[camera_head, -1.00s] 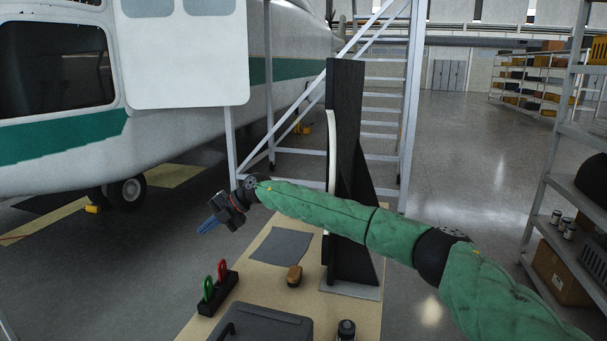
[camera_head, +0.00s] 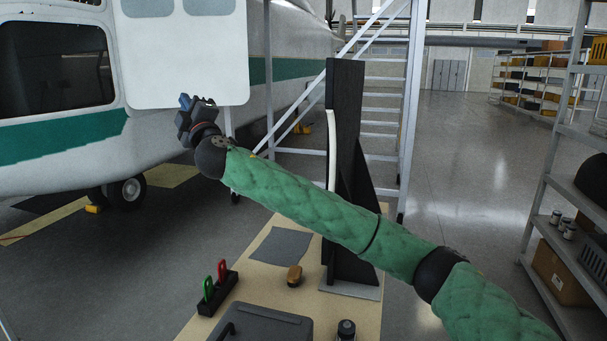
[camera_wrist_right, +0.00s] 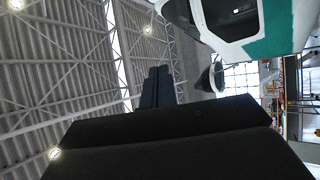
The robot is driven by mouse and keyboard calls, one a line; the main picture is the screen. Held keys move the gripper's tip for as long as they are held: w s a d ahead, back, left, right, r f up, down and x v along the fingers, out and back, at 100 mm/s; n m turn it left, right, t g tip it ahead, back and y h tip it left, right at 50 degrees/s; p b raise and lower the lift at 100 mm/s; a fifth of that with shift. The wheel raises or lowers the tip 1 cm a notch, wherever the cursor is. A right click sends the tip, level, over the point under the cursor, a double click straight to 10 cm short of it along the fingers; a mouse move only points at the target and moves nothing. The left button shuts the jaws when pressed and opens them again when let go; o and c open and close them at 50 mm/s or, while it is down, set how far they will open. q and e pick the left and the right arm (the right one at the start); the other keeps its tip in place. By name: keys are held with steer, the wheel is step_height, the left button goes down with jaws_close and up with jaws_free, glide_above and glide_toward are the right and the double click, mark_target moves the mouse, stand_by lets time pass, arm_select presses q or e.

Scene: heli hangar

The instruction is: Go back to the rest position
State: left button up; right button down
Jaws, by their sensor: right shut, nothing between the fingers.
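My right arm, in a green quilted sleeve, reaches in from the lower right of the head view. Its gripper (camera_head: 185,101) is raised in front of the helicopter's white panel, above and left of the workbench. The fingers point up and are shut with nothing between them. In the right wrist view the closed blue-grey fingers (camera_wrist_right: 158,88) stand up against the hangar roof, with the dark gripper body below. My left gripper is not in view.
The workbench (camera_head: 262,252) holds a black upright stand (camera_head: 345,150), a brush (camera_head: 294,275), a grey cloth (camera_head: 283,243), a rack with red and green tools (camera_head: 217,294) and a grey case (camera_head: 262,325). The helicopter (camera_head: 60,150) is left, stairs (camera_head: 380,105) behind, shelving (camera_head: 545,200) right.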

steer(key=s+d+f+m+g+h, duration=0.25)
steer(key=d+f+m+h, duration=0.2)
steer(key=d+f, duration=0.35)
steer(key=s+d+f+m+g+h, duration=0.1)
steer(key=s+d+f+m+h, duration=0.35)
steer(key=d+f, duration=0.35)
steer(key=s+d+f+m+g+h, duration=0.25)
steer(key=d+f+m, duration=0.25)
steer(key=d+f, duration=0.3)
steer(key=s+d+f+m+g, duration=0.1)
steer(key=s+d+f+g, duration=0.1)
steer(key=s+d+f, duration=0.55)
steer(key=s+d+f+m+g+h, duration=0.1)
steer(key=s+d+f+m, duration=0.3)
steer(key=f, duration=0.6)
steer(key=s+d+f+n+g, duration=0.1)
steer(key=s+d+f+g, duration=0.1)
steer(key=s+d+f, duration=0.4)
steer(key=s+d+f+m+g, duration=0.1)
steer(key=s+f+g, duration=0.5)
steer(key=s+f, duration=1.8)
steer(key=s, duration=0.3)
steer(key=shift+d+m+h, duration=0.35)
steer(key=shift+m, duration=0.05)
